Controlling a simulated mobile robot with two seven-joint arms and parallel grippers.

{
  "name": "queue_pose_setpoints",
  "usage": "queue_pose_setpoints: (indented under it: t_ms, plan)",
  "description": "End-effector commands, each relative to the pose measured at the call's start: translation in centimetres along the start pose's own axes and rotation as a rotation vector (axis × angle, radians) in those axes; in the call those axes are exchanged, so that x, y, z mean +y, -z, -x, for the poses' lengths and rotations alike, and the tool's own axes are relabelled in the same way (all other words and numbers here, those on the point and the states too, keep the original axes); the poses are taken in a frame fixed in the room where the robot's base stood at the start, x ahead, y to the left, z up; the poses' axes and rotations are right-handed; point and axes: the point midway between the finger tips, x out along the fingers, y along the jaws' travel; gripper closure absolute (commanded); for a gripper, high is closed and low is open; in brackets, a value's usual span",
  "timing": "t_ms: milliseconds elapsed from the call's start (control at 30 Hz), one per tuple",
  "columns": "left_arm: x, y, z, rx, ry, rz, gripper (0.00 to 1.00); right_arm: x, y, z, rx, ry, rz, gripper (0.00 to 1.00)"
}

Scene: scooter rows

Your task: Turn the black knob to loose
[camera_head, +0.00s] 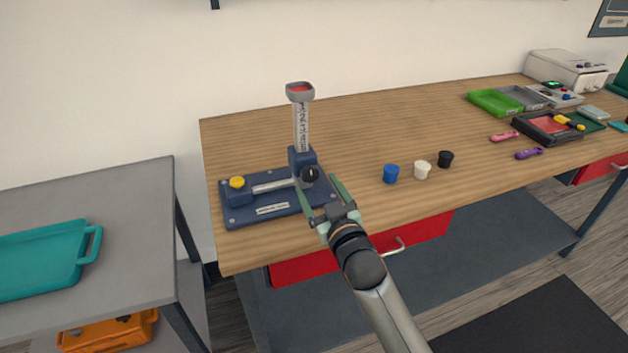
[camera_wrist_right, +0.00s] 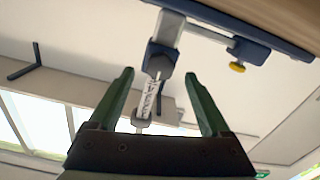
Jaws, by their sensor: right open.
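The black knob (camera_head: 310,174) is on the side of a dark blue slider block (camera_head: 298,157) on an upright scaled post (camera_head: 302,125). The post rises from a dark blue base plate (camera_head: 290,212). My right gripper (camera_head: 316,183) is open, its two green fingers reaching toward the knob, one on each side. In the right wrist view, the dark knob (camera_wrist_right: 159,66) lies between the tips of the open gripper (camera_wrist_right: 158,75). I cannot tell whether a finger touches it. My left gripper is not in view.
A yellow knob (camera_head: 237,183) sits on the plate's left part. Blue (camera_head: 391,174), white (camera_head: 422,169) and black (camera_head: 445,159) caps stand on the wooden bench (camera_head: 370,130) to the right. Trays and tools lie farther right. A grey table (camera_head: 130,210) with a teal tray (camera_head: 45,262) stands left.

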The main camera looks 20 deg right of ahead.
Motion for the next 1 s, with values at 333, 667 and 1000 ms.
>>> queue_pose_setpoints:
  t_ms: [333,667,1000]
  plan:
    - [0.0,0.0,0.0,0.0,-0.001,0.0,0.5,0.0,-0.1,-3.0,-0.001,0.0,-0.001,0.19]
    - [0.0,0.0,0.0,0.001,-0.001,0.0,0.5,0.0,0.0,-3.0,-0.001,0.0,-0.001,0.24]
    - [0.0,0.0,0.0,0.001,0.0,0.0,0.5,0.0,0.0,-3.0,-0.001,0.0,-0.001,0.62]
